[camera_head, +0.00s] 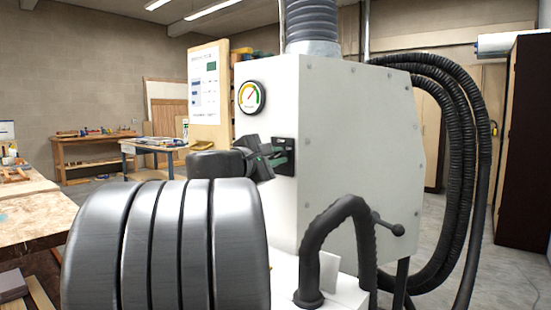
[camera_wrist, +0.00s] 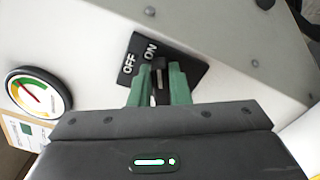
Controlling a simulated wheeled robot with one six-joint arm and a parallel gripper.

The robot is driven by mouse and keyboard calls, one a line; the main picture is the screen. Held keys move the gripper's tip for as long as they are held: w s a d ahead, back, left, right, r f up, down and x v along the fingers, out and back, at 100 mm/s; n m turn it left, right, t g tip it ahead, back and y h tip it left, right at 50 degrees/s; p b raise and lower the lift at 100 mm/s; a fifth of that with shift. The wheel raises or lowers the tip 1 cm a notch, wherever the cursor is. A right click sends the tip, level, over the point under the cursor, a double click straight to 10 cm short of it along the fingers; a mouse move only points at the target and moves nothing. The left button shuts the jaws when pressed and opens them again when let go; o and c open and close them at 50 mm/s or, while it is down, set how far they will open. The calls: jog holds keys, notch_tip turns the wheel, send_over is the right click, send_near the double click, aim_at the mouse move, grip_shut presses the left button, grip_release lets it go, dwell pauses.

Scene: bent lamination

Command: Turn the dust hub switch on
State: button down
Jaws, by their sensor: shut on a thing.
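The dust hub (camera_head: 345,150) is a large white cabinet in the middle of the head view. Its switch plate (camera_head: 287,148) is black and sits on the front face; in the wrist view the plate (camera_wrist: 188,63) shows the words OFF and ON. The dark switch lever (camera_wrist: 158,70) is just below the word ON. My gripper (camera_wrist: 160,78) has its green fingers shut on the lever, one on each side. In the head view my gripper (camera_head: 272,158) meets the plate from the left and hides part of it. The lever's lower part is hidden.
A round gauge (camera_head: 251,97) is above and left of the switch; it also shows in the wrist view (camera_wrist: 38,95). Black hoses (camera_head: 462,150) hang at the cabinet's right. A workbench (camera_head: 35,215) stands at the left. Floor is open at the right.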

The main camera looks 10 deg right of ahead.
jog(key=c, duration=1.4)
grip_release()
jog(key=shift+o, duration=0.2)
jog(key=p+v, duration=0.1)
jog(key=v, duration=1.2)
jog(key=shift+s+a+p, duration=0.25)
jog(key=shift+a+p, duration=0.05)
jog(key=b+x, duration=0.1)
jog(key=x, duration=1.3)
jog(key=shift+b, duration=0.3)
jog(key=shift+a, duration=0.1)
